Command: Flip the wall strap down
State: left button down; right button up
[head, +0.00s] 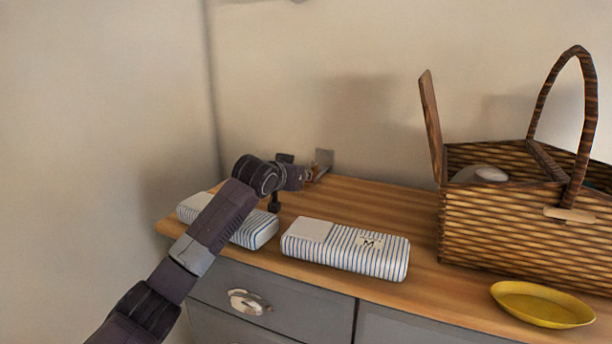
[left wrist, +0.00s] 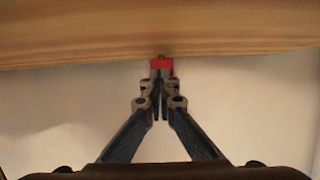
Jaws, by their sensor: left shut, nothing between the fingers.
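A small grey plate (head: 325,157) stands at the wall, just above the back of the dresser top. I cannot tell for sure whether it belongs to the wall strap. My left gripper (head: 311,174) is beside it, low over the dresser and close to the wall. In the left wrist view my left gripper (left wrist: 161,78) has its fingers together with nothing between them. A small red piece (left wrist: 161,64) shows right at the fingertips, perhaps part of the strap; I cannot tell if they touch. My right gripper is in neither view.
The wooden dresser top (head: 420,275) carries two striped packs, one partly behind my left arm and one at the front middle (head: 345,248). A wicker basket (head: 520,230) with a raised lid stands at right, with a yellow dish (head: 541,304) in front. Walls close the back and left.

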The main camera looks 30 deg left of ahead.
pick_arm(q)
notch_tip(320, 180, up, 10)
dwell(0.6)
jog(key=shift+f, duration=0.1)
dwell(0.3)
